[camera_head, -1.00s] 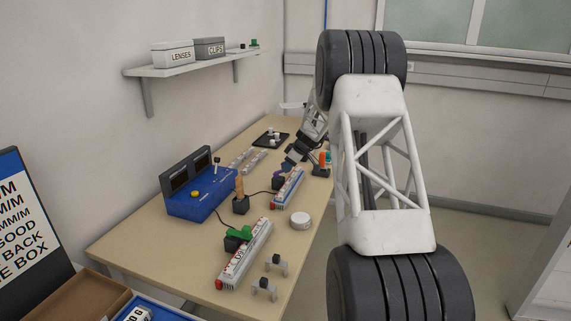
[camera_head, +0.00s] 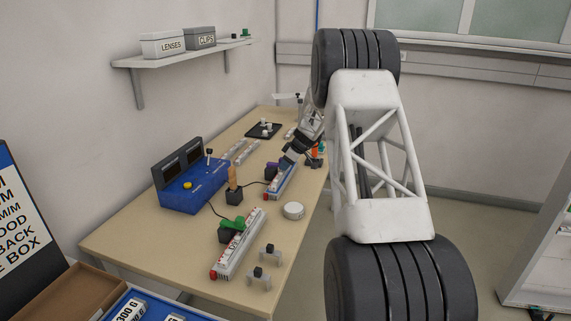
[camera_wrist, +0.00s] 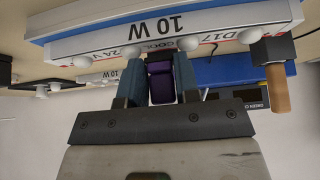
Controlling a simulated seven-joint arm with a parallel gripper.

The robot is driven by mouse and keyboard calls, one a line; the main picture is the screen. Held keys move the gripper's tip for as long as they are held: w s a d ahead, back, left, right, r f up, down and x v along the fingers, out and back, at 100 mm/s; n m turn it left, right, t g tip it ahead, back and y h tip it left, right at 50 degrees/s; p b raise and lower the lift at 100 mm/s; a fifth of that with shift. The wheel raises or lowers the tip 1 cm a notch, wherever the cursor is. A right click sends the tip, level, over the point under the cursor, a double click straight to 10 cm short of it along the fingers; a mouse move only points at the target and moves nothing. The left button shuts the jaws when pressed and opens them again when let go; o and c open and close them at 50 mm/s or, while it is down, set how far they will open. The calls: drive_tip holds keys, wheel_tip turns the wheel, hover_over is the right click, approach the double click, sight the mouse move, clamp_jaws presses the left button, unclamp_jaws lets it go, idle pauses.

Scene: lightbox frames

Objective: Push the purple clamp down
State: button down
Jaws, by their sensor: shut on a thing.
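The purple clamp (camera_wrist: 161,82) sits between my gripper's two fingers in the wrist view, against the side of a white light bar marked 10 W (camera_wrist: 95,80). My gripper (camera_wrist: 157,80) is shut on the clamp, with a finger on each side of it. In the head view the purple clamp (camera_head: 271,171) shows small beside the blue-sided light bar (camera_head: 283,182), and my gripper (camera_head: 287,162) reaches in above it from behind. The fingers' contact is too small to make out there. The clamp's lower part is hidden.
A second light bar (camera_head: 240,246) with a green clamp (camera_head: 231,224) lies nearer. A blue box with dark screens (camera_head: 190,194), a black block with a wooden handle (camera_head: 233,193), a round white puck (camera_head: 293,210) and small stands (camera_head: 270,254) are around. The front-left tabletop is clear.

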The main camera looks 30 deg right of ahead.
drive_tip(key=shift+s+f, duration=0.1)
drive_tip(key=shift+f, duration=0.1)
drive_tip(key=c, duration=0.9)
unclamp_jaws()
drive_tip(key=shift+r, duration=0.1)
drive_tip(key=shift+r, duration=0.1)
drive_tip(key=shift+v, duration=3.85)
